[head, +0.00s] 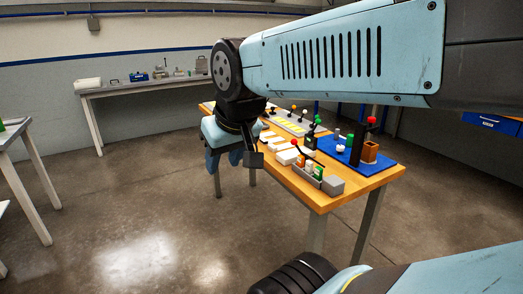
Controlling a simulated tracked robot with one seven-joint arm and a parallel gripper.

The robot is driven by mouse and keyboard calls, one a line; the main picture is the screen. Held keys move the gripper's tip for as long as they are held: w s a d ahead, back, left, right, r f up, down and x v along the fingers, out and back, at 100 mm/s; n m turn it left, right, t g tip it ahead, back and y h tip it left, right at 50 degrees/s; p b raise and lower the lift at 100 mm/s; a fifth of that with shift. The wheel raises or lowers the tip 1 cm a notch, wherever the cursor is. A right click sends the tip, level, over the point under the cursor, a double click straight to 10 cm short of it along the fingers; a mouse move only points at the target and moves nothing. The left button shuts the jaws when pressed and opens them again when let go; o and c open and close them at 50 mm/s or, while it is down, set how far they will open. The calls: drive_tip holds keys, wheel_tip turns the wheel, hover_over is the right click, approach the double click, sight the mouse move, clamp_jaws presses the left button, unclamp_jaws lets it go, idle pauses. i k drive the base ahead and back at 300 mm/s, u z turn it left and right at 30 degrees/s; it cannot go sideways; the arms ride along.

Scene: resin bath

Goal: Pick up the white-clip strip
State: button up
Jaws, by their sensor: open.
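A wooden-topped table (374,184) stands ahead, below my raised arm. Several small pale pieces (268,139) lie near its left edge, with white blocks (287,156) closer to the front. They are too small to tell which one is the white-clip strip. My gripper (226,160) hangs down just off the left side of the table in the picture, open, with nothing visible in it. The arm's wrist hides part of the table's left edge.
The floor (140,200) to the left is clear.

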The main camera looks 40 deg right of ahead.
sight(271, 147)
drive_tip(key=z, duration=0.1)
drive_tip(key=i, duration=0.9)
drive_tip(key=u, duration=0.1)
